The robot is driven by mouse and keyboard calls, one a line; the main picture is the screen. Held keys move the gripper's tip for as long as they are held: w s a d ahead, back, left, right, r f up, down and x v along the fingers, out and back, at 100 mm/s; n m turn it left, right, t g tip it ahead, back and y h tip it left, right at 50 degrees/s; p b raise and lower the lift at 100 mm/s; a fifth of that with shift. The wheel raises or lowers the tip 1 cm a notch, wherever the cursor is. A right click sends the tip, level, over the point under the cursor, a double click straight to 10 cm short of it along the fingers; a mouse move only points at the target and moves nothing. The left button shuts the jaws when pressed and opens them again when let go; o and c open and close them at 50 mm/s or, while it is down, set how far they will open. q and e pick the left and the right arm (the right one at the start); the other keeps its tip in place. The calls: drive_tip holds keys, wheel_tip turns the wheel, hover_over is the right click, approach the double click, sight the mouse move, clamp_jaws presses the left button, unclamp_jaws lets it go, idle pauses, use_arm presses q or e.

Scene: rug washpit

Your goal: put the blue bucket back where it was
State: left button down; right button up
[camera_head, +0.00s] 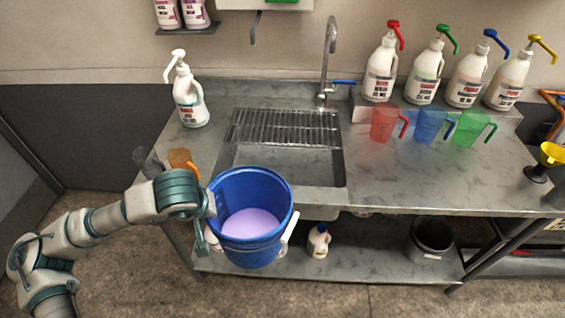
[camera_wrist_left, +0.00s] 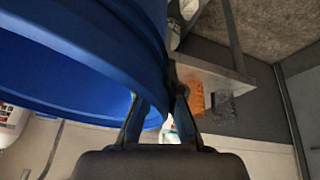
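The blue bucket (camera_head: 231,190) is in front of the sink counter's front edge, upright or nearly so, with pale lilac liquid (camera_head: 250,223) in it. My left gripper (camera_head: 211,204) is at the bucket's left rim and appears shut on it. In the left wrist view the bucket (camera_wrist_left: 90,60) fills the upper left, and its wall reaches between the fingers of my left gripper (camera_wrist_left: 160,108). The exact finger contact is partly hidden. My right gripper is in neither view.
The steel counter (camera_head: 400,185) holds a sink with a wire rack (camera_head: 285,127), a white pump bottle (camera_head: 188,95), red (camera_head: 384,124), blue (camera_head: 430,126) and green (camera_head: 470,129) jugs, and several pump bottles behind. The lower shelf (camera_head: 370,262) carries a small bottle (camera_head: 318,241) and a dark bucket (camera_head: 430,238).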

use_arm(q)
wheel_tip(320, 180, down, 18)
drive_tip(key=m+h, duration=0.1)
drive_tip(key=m, duration=0.2)
drive_tip(key=shift+w, duration=0.45)
